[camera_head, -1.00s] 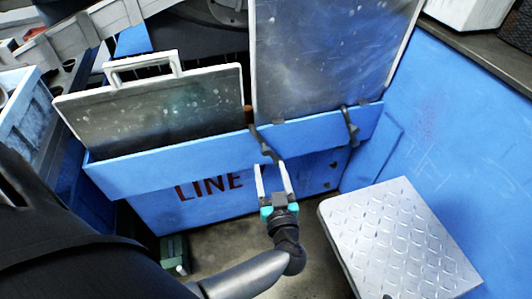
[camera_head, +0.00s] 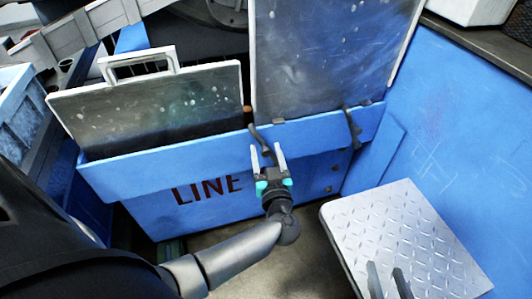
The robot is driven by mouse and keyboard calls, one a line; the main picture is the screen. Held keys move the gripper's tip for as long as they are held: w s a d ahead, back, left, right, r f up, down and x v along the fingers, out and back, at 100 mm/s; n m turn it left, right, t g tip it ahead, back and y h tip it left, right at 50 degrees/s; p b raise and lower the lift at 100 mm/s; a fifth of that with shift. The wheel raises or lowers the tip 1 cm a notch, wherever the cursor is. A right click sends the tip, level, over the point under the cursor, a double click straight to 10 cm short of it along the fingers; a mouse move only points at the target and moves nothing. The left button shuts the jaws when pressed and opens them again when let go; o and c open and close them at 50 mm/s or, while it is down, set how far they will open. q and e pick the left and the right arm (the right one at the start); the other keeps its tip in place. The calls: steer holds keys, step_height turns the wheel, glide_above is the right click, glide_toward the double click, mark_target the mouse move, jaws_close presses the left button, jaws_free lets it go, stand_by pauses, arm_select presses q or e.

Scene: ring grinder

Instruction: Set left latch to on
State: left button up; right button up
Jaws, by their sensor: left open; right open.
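The left latch (camera_head: 259,137) is a dark lever on the upper edge of the blue front panel. It slants down and to the right from its pivot. My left gripper (camera_head: 268,152) is open and empty, with its two pale fingers pointing up at the latch. The latch's lower end appears between the fingertips; I cannot tell whether they touch. A second dark latch (camera_head: 352,128) sits further right on the same edge. My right gripper (camera_head: 388,273) shows only as two dark, parted fingers at the bottom edge, in front of the step.
A grey metal panel with a handle (camera_head: 155,110) stands behind the blue panel (camera_head: 160,175) marked LINE. A taller metal plate (camera_head: 325,60) stands to its right. A diamond-plate step (camera_head: 410,235) is at lower right. A blue wall (camera_head: 460,140) closes the right side.

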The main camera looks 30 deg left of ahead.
arm_select(q)
steer(key=shift+w+a, duration=0.1)
steer(key=shift+w, duration=0.05)
jaws_close()
stand_by(0.6)
stand_by(0.9)
